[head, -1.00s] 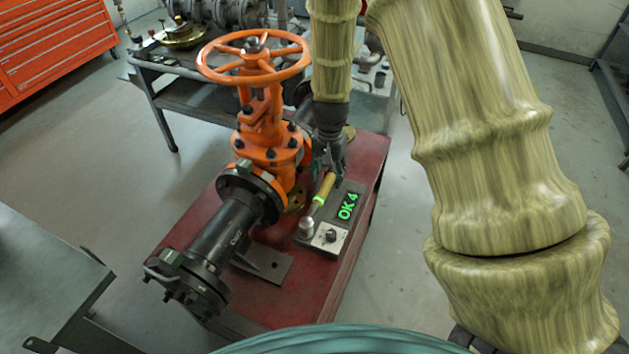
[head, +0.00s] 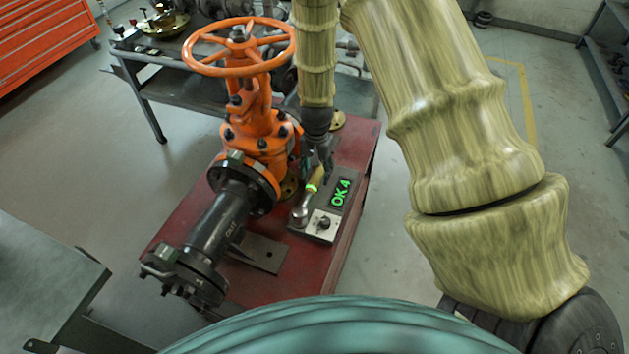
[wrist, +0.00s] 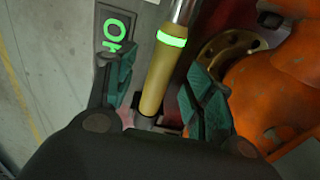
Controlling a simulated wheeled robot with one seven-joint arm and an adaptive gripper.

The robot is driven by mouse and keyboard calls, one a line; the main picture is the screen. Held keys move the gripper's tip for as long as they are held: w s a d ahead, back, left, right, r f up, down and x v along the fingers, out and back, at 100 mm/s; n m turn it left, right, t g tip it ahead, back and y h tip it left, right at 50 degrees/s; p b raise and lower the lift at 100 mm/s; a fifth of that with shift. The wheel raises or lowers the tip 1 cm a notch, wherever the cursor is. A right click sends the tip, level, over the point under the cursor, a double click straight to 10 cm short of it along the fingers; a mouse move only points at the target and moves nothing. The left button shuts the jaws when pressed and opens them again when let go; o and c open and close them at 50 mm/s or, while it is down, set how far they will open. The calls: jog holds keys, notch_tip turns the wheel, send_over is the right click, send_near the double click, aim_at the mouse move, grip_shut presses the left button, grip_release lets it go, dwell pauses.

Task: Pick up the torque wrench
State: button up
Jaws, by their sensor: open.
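The torque wrench (head: 310,192) has a yellow handle, a glowing green ring and a metal head. It lies on a grey panel beside a green "OK 4" display (head: 341,193), on the red stand. In the wrist view the yellow handle (wrist: 158,82) runs between the two teal fingers of my gripper (wrist: 160,90). The fingers are open, one on each side of the handle, with gaps showing. In the head view my gripper (head: 318,162) is over the far end of the handle and hides part of it.
The orange gate valve (head: 258,125) with its handwheel stands close left of my gripper. Its orange body (wrist: 275,95) also shows at the right of the wrist view. A black pipe (head: 222,225) extends in front. The red stand top (head: 185,232) has bare room at left.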

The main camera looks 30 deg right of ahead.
aim_at(314, 178)
jog(key=f, duration=0.1)
jog(key=f+p, duration=0.1)
jog(key=shift+a+f, duration=0.25)
jog(key=shift+f, duration=1)
grip_shut()
